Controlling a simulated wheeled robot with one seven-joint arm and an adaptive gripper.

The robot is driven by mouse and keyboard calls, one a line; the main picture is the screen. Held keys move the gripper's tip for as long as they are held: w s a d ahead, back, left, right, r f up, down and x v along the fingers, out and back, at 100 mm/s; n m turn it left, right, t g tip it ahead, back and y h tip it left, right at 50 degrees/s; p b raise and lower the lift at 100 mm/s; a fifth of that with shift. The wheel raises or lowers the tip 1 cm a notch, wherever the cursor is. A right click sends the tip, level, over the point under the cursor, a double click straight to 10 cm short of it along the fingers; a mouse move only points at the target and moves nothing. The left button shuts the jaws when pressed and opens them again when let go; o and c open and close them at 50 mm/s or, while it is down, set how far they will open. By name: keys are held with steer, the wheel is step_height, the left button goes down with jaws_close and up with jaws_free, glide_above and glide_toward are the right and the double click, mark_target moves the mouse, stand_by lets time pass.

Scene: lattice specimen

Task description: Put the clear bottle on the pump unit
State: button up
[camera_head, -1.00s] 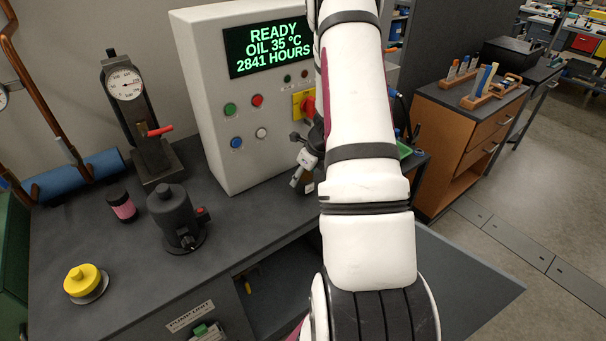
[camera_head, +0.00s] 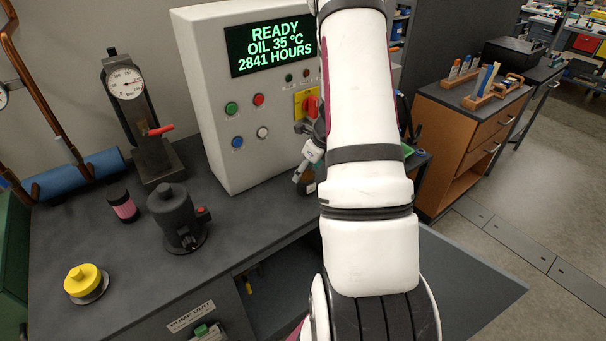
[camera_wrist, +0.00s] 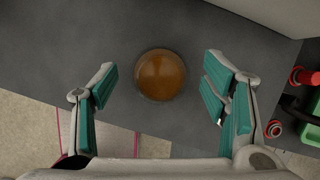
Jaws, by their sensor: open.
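A round amber-brown object (camera_wrist: 161,75) stands on the dark worktop in the wrist view, seen from above. It may be a bottle, but I cannot tell whether it is the clear one. My gripper (camera_wrist: 158,84) is open, with one finger on each side of it and gaps on both sides. In the head view my arm hides most of the gripper and this object. The pump unit is the dark-topped bench (camera_head: 130,285) with a "PUMP UNIT" label (camera_head: 190,316) on its front edge. No clearly transparent bottle shows.
On the bench are a grey control box (camera_head: 205,100), a gauge stand (camera_head: 125,85), a dark canister (camera_head: 175,215), a pink-banded jar (camera_head: 123,207) and a yellow cap (camera_head: 84,280). Red and green items (camera_wrist: 305,76) lie right in the wrist view.

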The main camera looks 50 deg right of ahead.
steer(key=v, duration=0.9)
steer(key=w+a+r+n+y, duration=0.1)
steer(key=a+r+n, duration=0.8)
steer(key=a, duration=0.3)
steer(key=w+a+r+n+y, duration=0.1)
steer(key=a+r+n, duration=0.7)
steer(key=a, duration=0.4)
steer(key=s+a+r+n+h, duration=0.1)
steer(key=s+a+r+n, duration=0.2)
steer(key=s+a+n, duration=0.3)
steer(key=s+a+r+n+t+h, duration=0.1)
steer(key=s+a+r+n, duration=0.2)
steer(key=n, duration=0.9)
steer(key=s+a, duration=0.3)
steer(key=s, duration=0.2)
steer(key=shift+s+a+r, duration=0.2)
steer(key=shift+r, duration=0.2)
steer(key=shift+w+f+b, duration=0.1)
steer(key=shift+w+b, duration=0.05)
steer(key=shift+b, duration=0.15)
steer(key=shift+d, duration=0.1)
